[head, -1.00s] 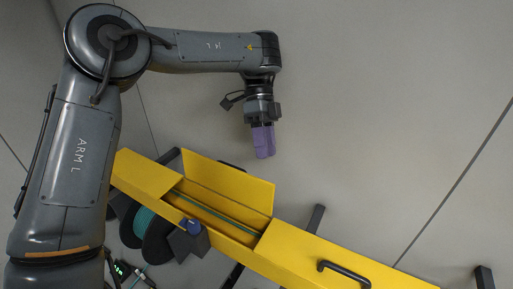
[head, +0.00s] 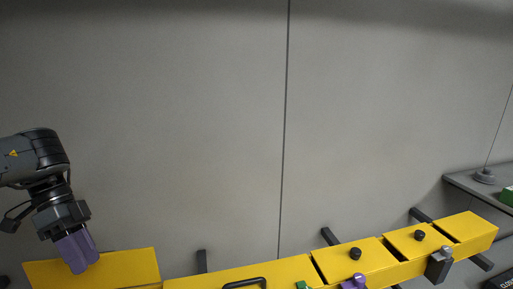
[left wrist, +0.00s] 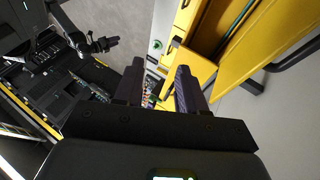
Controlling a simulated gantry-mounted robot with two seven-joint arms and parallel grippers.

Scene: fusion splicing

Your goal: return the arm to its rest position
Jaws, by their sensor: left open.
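My left gripper (head: 77,250) is at the lower left of the head view, with purple fingers pointing down. It is in front of the raised yellow lid (head: 125,268) of the long yellow box; whether it touches the lid I cannot tell from this angle. In the left wrist view, the two dark fingers of the gripper (left wrist: 160,85) are apart with nothing held between them. Most of my left arm is outside the head view.
The long yellow box (head: 205,278) runs along the bottom, with a black handle (head: 245,283), dark knobs and a purple part (head: 355,281). A grey shelf (head: 463,181) stands at the right. The yellow box with its open trough (left wrist: 232,28) also shows in the left wrist view. The wall above is clear.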

